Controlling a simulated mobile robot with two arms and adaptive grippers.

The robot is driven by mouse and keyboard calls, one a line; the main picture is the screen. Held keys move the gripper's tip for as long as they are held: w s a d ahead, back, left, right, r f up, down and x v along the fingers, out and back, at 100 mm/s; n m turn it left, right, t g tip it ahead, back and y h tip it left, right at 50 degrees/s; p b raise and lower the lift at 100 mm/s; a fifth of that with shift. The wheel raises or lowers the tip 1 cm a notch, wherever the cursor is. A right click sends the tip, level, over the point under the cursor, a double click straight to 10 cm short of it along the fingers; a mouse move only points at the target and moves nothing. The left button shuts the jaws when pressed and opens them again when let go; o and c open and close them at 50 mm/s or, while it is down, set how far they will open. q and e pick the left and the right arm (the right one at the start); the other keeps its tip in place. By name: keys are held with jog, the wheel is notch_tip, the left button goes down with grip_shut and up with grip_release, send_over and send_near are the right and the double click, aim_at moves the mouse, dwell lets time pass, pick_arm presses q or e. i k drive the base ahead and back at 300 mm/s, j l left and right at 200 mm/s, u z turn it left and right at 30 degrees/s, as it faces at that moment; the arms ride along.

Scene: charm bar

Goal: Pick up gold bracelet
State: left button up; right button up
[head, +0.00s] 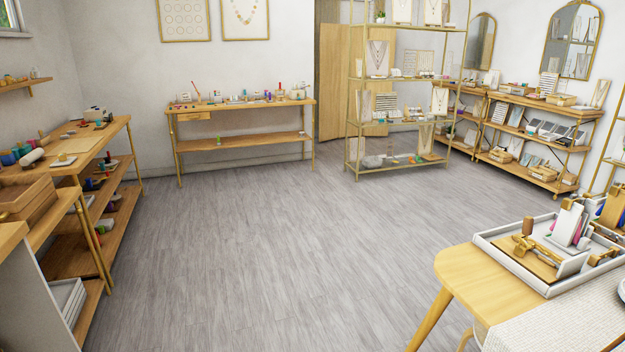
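I cannot pick out a gold bracelet for certain. Small gold-coloured pieces (604,256) lie in a white-rimmed tray (487,241) on the light wooden table at the lower right, but they are too small to identify. A wooden block with a gold-brown post (527,228) and a white upright display (568,222) stand in the same tray. Neither of my grippers is in view.
The light wooden table (470,272) fills the lower right, partly under a white woven cloth (565,325). Wooden workbenches (125,165) line the left wall. A bench (245,103) and gold-framed shelves (395,80) stand at the back. The grey floor (270,250) between is clear.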

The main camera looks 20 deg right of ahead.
aim_at(536, 250)
jog(key=i+z, duration=0.6)
jog(key=z, duration=0.2)
jog(key=i+j+z, duration=0.1)
jog(key=i+z, duration=0.3)
jog(key=i+j+z, duration=0.15)
jog(key=z, duration=0.25)
